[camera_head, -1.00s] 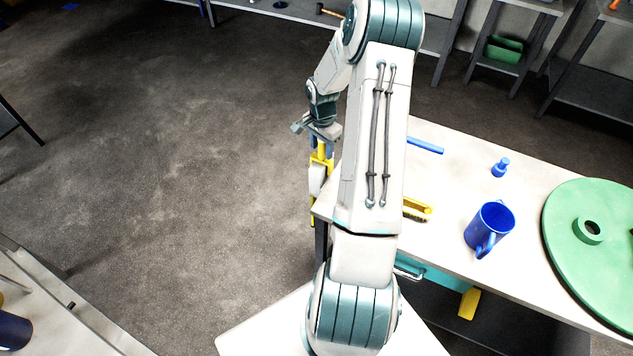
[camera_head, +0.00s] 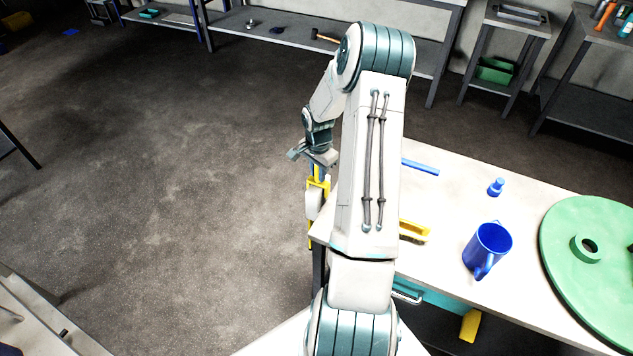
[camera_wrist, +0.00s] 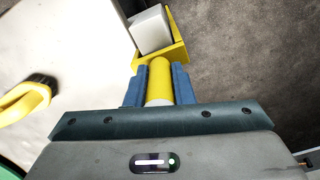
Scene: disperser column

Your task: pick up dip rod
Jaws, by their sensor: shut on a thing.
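My gripper (camera_wrist: 159,82) is shut on a yellow rod (camera_wrist: 160,78), taken to be the dip rod. The rod's pale lower section shows between the blue fingers in the wrist view. I cannot tell whether the rod is joined to this bracket. In the head view my gripper (camera_head: 318,163) is just left of the table's left edge, with the yellow bracket (camera_head: 317,187) and white cylinder (camera_head: 314,204) below it. My arm hides part of the table there.
The pale table (camera_head: 455,215) holds a blue mug (camera_head: 487,248), a small blue bottle (camera_head: 496,187), a blue bar (camera_head: 420,167), a yellow-handled brush (camera_head: 414,230) and a large green disc (camera_head: 560,255). Open floor (camera_head: 170,190) lies left. Shelving (camera_head: 270,25) stands behind.

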